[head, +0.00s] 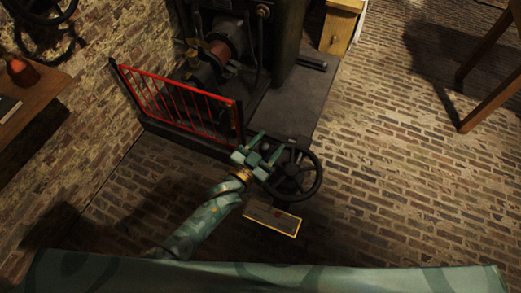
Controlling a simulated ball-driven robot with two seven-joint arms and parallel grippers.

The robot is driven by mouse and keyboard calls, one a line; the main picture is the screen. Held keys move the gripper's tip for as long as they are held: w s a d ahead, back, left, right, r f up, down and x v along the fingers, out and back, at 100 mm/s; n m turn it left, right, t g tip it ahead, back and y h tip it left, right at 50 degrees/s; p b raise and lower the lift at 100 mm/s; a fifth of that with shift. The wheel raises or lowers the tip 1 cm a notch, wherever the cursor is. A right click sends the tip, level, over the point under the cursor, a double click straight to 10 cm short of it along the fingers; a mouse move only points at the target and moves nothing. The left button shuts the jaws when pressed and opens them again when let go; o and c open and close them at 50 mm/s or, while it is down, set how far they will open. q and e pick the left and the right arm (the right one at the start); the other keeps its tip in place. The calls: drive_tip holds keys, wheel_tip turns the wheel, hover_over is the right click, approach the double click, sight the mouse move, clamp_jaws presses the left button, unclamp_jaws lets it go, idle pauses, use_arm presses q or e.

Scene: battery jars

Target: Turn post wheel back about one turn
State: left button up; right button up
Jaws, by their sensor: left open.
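The post wheel (317,183), a dark spoked handwheel, stands at the middle of the head view, just right of the red railing's near end. My left gripper (267,146) is at the wheel's upper left side, with its two green fingers spread apart and pointing away from me. The fingers overlap the wheel's left edge in the picture. I cannot tell whether they touch the rim. My right gripper is not in view.
A red railing (175,100) stands left of the wheel, before a dark machine (285,45). A small framed plate (272,219) sits below the wheel. A wooden bench (40,85) is at the left, wooden legs (485,75) at the upper right. The brick floor (410,190) on the right is clear.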

use_arm(q)
drive_tip(key=p+v, duration=0.3)
drive_tip(key=v, duration=1.3)
